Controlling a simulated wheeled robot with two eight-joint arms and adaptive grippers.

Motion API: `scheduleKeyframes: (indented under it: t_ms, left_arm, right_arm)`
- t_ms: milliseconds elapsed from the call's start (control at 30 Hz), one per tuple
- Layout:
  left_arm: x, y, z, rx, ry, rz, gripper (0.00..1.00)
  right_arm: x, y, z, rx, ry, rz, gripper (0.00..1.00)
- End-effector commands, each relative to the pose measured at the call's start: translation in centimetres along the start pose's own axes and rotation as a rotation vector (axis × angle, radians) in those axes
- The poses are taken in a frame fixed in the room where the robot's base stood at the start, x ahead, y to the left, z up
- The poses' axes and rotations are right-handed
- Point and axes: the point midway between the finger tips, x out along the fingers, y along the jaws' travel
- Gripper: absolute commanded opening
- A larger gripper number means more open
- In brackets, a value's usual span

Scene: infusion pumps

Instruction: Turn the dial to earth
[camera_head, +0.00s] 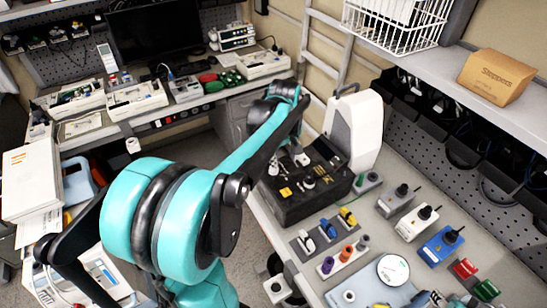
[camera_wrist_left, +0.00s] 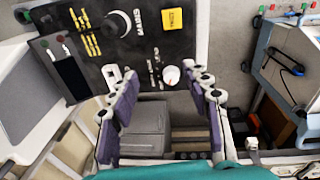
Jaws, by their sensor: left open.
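A black control box (camera_head: 300,205) stands on the bench in the head view. In the wrist view its dark panel (camera_wrist_left: 145,50) fills the upper middle. A round black knob with a pale ring (camera_wrist_left: 118,23) sits there, with the word MARS beside it; it also shows small in the head view (camera_head: 308,183). No EARTH label can be read. My left gripper (camera_wrist_left: 168,105) is open and empty, its purple-padded fingers apart below the white dial. The teal arm partly hides it in the head view.
A white case (camera_head: 355,125) stands behind the box. Several small connector blocks (camera_head: 443,243) and a round gauge (camera_head: 393,270) occupy the bench to the right. A grey cabinet (camera_wrist_left: 145,125) is below the fingers in the wrist view. A shelf holds a cardboard box (camera_head: 497,77).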

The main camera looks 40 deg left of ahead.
Motion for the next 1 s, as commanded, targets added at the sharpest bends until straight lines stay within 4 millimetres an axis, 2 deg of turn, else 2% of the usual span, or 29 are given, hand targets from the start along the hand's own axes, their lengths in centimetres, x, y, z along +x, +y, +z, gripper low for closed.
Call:
scheduleKeyframes:
  t_ms: [33, 100, 267, 433, 733, 1000]
  left_arm:
    - [-0.2, 0.2, -1.8, -0.078, -0.016, -0.025, 0.48]
    - [0.2, 0.1, -3.5, -0.171, -0.035, -0.057, 0.48]
    - [1.0, -0.1, -5.5, -0.291, -0.058, -0.099, 0.48]
    - [2.7, -0.3, -5.6, -0.312, -0.061, -0.107, 0.48]
    - [7.5, -0.8, -5.2, -0.309, -0.061, -0.105, 0.48]
    - [9.0, -0.9, -5.1, -0.308, -0.06, -0.105, 0.48]
  right_arm:
    - [-0.8, 0.0, -0.6, 0.0, 0.0, 0.0, 0.4]
    - [-1.2, 0.0, -0.8, 0.0, 0.0, 0.0, 0.4]
    - [-1.6, 0.0, -1.1, 0.0, 0.0, 0.0, 0.4]
    - [-1.2, 0.0, -0.9, 0.0, 0.0, 0.0, 0.4]
    - [-0.4, 0.0, -0.2, 0.0, 0.0, 0.0, 0.4]
    - [-0.2, 0.0, -0.1, 0.0, 0.0, 0.0, 0.4]
